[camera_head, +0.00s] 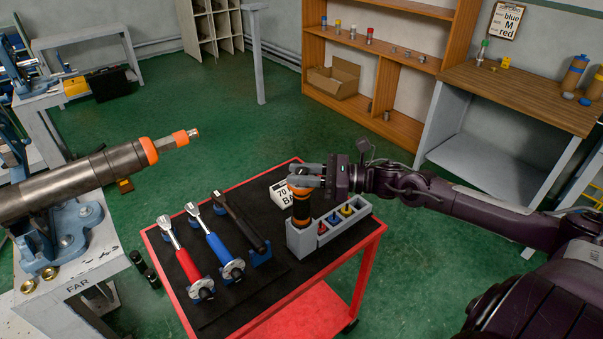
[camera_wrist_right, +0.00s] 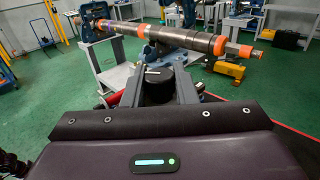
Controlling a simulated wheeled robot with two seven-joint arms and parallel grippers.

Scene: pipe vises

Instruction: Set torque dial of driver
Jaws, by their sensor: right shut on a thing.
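The driver (camera_head: 301,207), black with orange bands, stands upright at the left end of a grey holder (camera_head: 301,243) on the red cart. My right gripper (camera_head: 305,177) reaches in from the right and is shut on the driver's top end. In the right wrist view, the black round dial (camera_wrist_right: 156,88) with a white mark sits between the two grey fingers. A white card (camera_head: 281,193) with "70" and partly hidden letters stands behind the driver. My left gripper is not in view.
The red cart (camera_head: 372,243) has a black mat carrying a red-handled wrench (camera_head: 187,264), a blue-handled wrench (camera_head: 218,247) and a dark tool (camera_head: 238,218). Small coloured bits (camera_head: 333,218) fill the holder's other slots. A large pipe (camera_head: 75,182) lies at the left.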

